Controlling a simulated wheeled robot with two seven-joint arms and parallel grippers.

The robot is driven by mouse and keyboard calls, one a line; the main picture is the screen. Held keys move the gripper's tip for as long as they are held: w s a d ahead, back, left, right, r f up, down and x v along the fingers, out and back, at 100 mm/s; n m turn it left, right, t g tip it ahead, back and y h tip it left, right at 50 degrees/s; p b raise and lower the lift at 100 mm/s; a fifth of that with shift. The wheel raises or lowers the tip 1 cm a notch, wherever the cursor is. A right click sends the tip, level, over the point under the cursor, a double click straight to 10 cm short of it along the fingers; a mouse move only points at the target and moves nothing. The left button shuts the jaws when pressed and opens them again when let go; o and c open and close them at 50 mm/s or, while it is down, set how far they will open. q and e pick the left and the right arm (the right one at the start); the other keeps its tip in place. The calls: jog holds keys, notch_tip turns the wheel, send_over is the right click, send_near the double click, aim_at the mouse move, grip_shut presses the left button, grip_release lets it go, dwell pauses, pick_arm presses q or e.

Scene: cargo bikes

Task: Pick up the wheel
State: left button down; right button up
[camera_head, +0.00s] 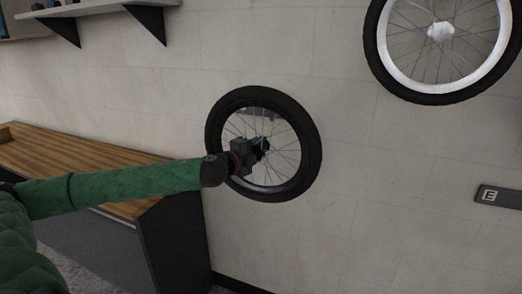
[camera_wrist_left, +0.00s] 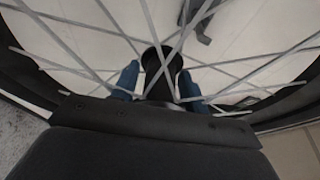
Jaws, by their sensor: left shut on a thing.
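A wheel (camera_head: 312,150) with a black tyre and thin spokes is in the middle of the head view, in front of the pale wall. My left gripper (camera_head: 262,146) reaches in from the left and is shut on the wheel at its hub. In the left wrist view the blue fingertips (camera_wrist_left: 160,84) sit on either side of the wheel's black hub (camera_wrist_left: 161,62), with spokes crossing in front. I cannot tell whether the wheel touches the wall. My right gripper is not in view.
A second wheel (camera_head: 391,75) with a pale rim is on the wall at upper right. A wood-topped bench (camera_head: 75,158) runs along the wall at left. A bracketed shelf (camera_head: 100,7) is above it. A dark plate marked E (camera_head: 499,197) is at the right edge.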

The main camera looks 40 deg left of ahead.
aim_at(257, 153)
pick_arm(q)
jog(key=shift+s+d, duration=0.15)
jog(key=shift+s, duration=0.15)
jog(key=shift+s+d, duration=0.15)
jog(key=shift+s, duration=0.55)
jog(key=shift+s+d, duration=0.15)
jog(key=shift+s, duration=0.5)
jog(key=shift+s+d+r, duration=0.1)
jog(key=shift+s+d, duration=0.15)
jog(key=shift+s, duration=1.05)
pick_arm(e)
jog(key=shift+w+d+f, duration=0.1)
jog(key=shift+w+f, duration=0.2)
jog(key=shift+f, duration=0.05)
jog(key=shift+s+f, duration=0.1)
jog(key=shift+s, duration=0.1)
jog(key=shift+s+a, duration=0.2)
